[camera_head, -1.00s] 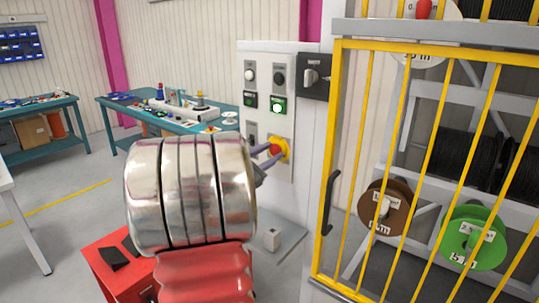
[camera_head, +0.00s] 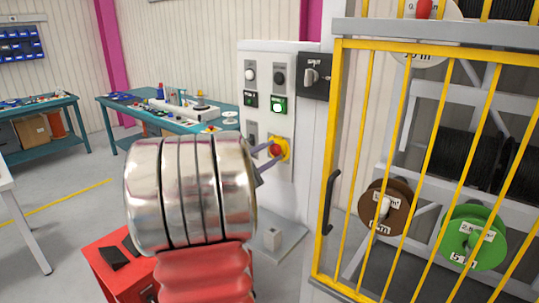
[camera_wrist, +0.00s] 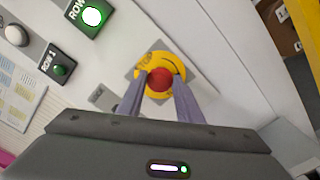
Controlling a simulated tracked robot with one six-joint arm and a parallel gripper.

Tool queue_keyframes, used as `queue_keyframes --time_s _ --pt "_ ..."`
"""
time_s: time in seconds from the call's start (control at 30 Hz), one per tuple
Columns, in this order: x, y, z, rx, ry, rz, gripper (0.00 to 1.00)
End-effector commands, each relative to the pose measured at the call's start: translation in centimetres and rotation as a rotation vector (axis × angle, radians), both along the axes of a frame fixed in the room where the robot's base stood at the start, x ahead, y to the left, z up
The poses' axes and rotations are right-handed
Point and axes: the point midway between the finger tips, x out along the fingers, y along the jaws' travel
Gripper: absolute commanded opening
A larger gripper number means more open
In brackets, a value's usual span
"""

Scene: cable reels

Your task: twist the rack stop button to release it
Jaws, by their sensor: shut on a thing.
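The rack stop button is a red mushroom head (camera_wrist: 159,81) on a yellow round plate (camera_wrist: 160,62) in the wrist view. In the head view the red button (camera_head: 275,150) and its yellow surround (camera_head: 285,147) sit low on the white control panel (camera_head: 297,75). My gripper (camera_wrist: 159,86) is shut on the red button, with one grey finger on each side of it. In the head view my gripper's fingers (camera_head: 266,158) reach the button from the left, partly behind my arm's wrist.
A green lit button (camera_head: 277,104) and other controls sit above on the panel. A black switch box (camera_head: 314,76) is at the panel's upper right. The yellow barred gate (camera_head: 402,170) stands close on the right, with cable reels behind it.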

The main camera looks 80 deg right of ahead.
Motion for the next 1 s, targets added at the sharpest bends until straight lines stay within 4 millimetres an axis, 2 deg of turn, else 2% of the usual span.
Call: queue_keyframes --time_s 0.17,0.2,0.47,0.77,1.0 --pt "0.1 0.0 0.0 0.000 0.001 0.001 0.10" --pt "0.0 -0.1 0.0 0.000 0.001 0.001 0.33" --pt "0.0 0.0 0.0 0.001 0.002 0.000 0.51" --pt "0.0 0.1 0.0 0.001 0.002 0.000 0.52" --pt "0.9 1.9 0.0 0.001 0.002 0.001 0.52"
